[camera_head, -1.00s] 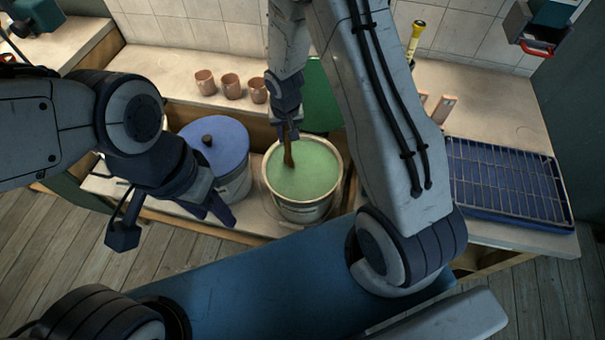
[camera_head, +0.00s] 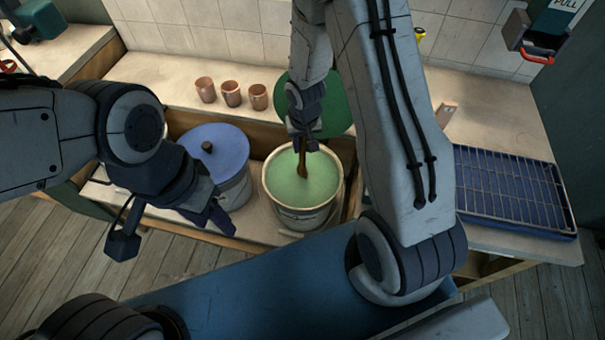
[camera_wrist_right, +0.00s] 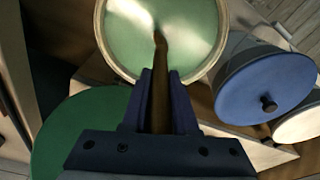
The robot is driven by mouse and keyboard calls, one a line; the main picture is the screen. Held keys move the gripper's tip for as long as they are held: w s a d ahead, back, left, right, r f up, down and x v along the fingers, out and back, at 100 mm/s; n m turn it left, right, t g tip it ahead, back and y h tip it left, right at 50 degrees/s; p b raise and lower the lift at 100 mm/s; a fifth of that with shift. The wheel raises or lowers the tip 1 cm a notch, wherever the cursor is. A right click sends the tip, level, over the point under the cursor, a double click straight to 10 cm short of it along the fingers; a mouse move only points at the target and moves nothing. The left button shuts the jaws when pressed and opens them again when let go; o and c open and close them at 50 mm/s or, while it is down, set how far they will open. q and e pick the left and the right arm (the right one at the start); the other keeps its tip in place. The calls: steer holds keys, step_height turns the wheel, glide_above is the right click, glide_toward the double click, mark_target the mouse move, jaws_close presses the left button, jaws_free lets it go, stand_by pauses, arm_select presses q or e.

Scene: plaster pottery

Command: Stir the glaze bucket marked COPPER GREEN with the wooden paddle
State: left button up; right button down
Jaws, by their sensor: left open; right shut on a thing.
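The open bucket (camera_head: 301,213) of green glaze (camera_head: 285,184) stands in the low bay in front of the counter; no marking on it is readable. My right gripper (camera_head: 304,143) is above the bucket's far side, shut on the brown wooden paddle (camera_head: 303,166). The paddle points down with its lower end at the glaze. In the right wrist view the paddle (camera_wrist_right: 161,85) sits between the fingers and its tip meets the glaze (camera_wrist_right: 130,35). My left gripper (camera_head: 222,222) is open and empty, in front of the blue-lidded bucket.
A bucket with a blue lid (camera_head: 220,152) stands just left of the open one. A round green lid (camera_head: 335,105) lies behind. Several copper-coloured cups (camera_head: 231,93) line the counter. A wire rack over a blue tray (camera_head: 510,190) is at right.

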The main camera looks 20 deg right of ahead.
stand_by(0.4)
step_height(320, 180, up, 10)
steer(key=p, duration=0.8)
steer(key=shift+p, duration=0.3)
stand_by(0.4)
step_height(320, 180, up, 10)
steer(key=p, duration=0.8)
